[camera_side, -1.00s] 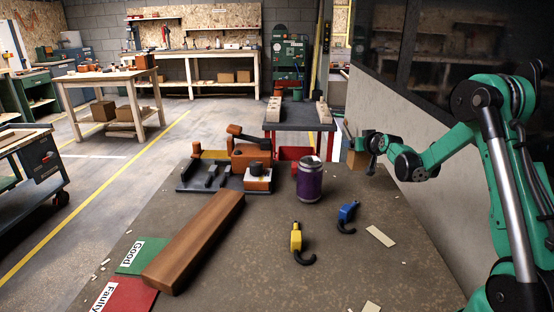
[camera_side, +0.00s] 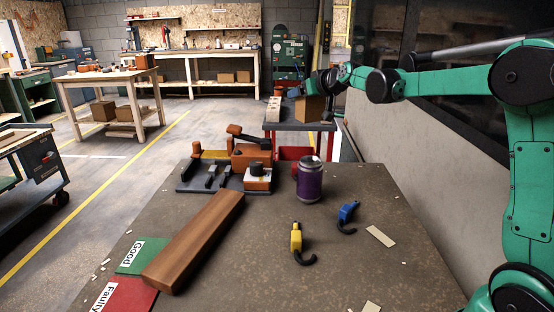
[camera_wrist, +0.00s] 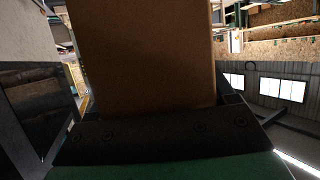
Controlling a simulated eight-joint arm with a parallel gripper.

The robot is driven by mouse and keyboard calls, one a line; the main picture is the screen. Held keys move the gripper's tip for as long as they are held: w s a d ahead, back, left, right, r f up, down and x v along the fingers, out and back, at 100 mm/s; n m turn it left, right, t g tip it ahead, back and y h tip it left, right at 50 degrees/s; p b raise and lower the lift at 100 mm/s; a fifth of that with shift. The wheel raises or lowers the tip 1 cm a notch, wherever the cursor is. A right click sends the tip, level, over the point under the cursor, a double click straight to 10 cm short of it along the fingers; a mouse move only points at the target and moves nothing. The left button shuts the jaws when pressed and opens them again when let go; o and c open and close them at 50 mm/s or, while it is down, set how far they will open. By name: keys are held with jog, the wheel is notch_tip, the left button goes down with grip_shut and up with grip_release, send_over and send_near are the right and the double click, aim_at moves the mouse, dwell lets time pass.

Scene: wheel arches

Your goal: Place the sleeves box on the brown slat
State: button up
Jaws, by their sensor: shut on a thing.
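My gripper (camera_side: 315,92) is at the back right in the side view, raised above the far end of the table. It is shut on a brown cardboard box, the sleeves box (camera_side: 309,108), which hangs in the air in front of the red-framed bench. The box also fills the middle of the wrist view (camera_wrist: 145,55), and no label on it is readable. The brown slat (camera_side: 197,240), a long wooden block, lies diagonally on the table (camera_side: 255,265) at the left, well apart from the box. Its top is bare.
A purple canister (camera_side: 310,181) stands below the box. Behind the slat is a dark fixture (camera_side: 195,177) with orange parts. Yellow (camera_side: 297,240) and blue (camera_side: 347,214) hooked tools lie right of the slat. Green (camera_side: 143,254) and red (camera_side: 124,294) mats lie at its left.

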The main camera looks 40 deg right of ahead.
jog(key=w+a+r+n+y, duration=0.1)
jog(key=w+a+n+y, duration=0.1)
jog(key=a, duration=0.6)
jog(key=w+a+n+y, duration=0.2)
jog(key=a+y, duration=0.1)
jog(key=a, duration=0.5)
jog(key=n+y, duration=0.4)
send_over(194, 222)
notch_tip(194, 222, down, 14)
jog(key=shift+f, duration=2.35)
jog(key=o, duration=1.2)
